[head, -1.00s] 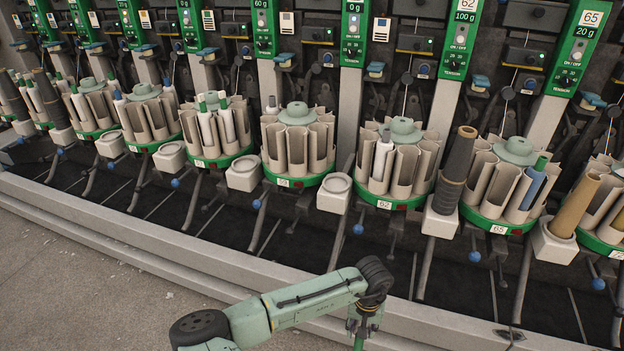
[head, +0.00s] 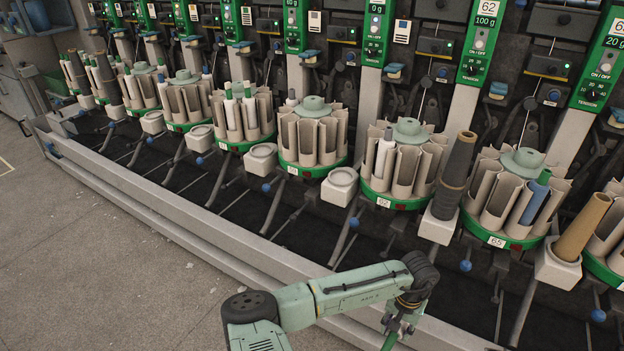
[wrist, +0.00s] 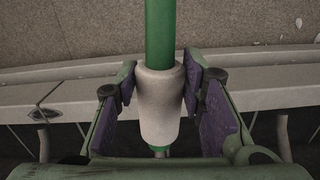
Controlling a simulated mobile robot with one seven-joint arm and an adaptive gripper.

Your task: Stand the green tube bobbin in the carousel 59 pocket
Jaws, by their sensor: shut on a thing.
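My gripper (head: 400,322) is low in front of the machine, at the bottom of the head view. In the wrist view it is shut on the green tube bobbin (wrist: 160,100), a green tube with a pale yarn body between the purple pads. The tube's green end also shows below the gripper in the head view (head: 390,342). Carousels with beige pockets on green bases stand along the machine. The one labelled 62 (head: 384,202) and the one labelled 65 (head: 496,241) are readable. The label on the carousel (head: 312,167) left of 62 is too small to read surely.
Several pockets hold bobbins, among them a white one (head: 384,158) in carousel 62 and a blue one (head: 535,200) in 65. Dark and tan cones (head: 455,178) stand between carousels.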

